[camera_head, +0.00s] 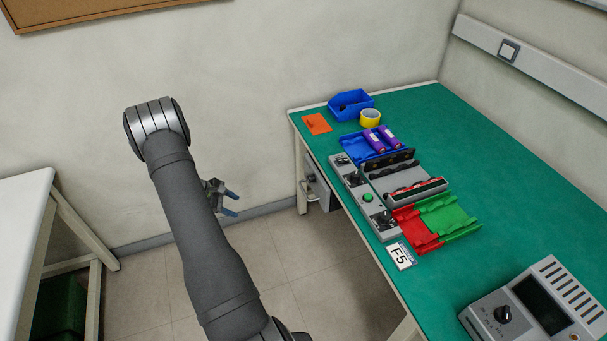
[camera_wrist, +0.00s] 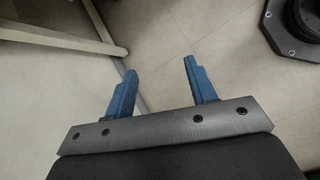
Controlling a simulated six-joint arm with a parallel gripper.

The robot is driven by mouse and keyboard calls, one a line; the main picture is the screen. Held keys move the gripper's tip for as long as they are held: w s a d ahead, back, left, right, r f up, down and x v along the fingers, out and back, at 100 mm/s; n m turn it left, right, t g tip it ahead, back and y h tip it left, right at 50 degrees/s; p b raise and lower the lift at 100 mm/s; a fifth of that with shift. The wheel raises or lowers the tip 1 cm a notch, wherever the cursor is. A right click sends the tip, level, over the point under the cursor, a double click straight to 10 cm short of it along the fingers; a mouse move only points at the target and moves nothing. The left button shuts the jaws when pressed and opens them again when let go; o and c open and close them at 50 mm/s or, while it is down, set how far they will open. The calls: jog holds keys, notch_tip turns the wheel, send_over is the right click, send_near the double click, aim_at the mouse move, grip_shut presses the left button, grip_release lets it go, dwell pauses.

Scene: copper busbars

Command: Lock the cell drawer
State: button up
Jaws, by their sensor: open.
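My gripper (camera_head: 231,204) is in the open space left of the green bench, above the floor and well apart from the bench. Its two blue fingers are open and empty, as the wrist view (camera_wrist: 160,84) also shows, with only floor and a table leg beyond them. A small grey drawer unit (camera_head: 318,186) hangs under the left edge of the bench, near the back leg. A light handle-like part shows at its lower front. Its lock is too small to make out, and I cannot tell whether the drawer is fully shut.
The green bench (camera_head: 505,185) carries a grey control strip (camera_head: 361,194), a blue tray with purple cells (camera_head: 381,138), red (camera_head: 412,228) and green trays, and a grey meter box (camera_head: 541,306). A white table (camera_head: 22,225) stands at left. Floor between is clear.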

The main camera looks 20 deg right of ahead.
notch_tip(320, 180, down, 4)
jog(key=s+a+f+m+y, duration=0.1)
jog(key=s+a+m+y, duration=0.15)
jog(key=m+y, duration=0.2)
jog(key=m+t+h, duration=0.7)
jog(key=m+t, duration=0.2)
jog(key=m, duration=2.3)
send_near(309, 180)
jog(key=x, duration=0.9)
jog(key=shift+w+f, duration=0.3)
jog(key=c, duration=1)
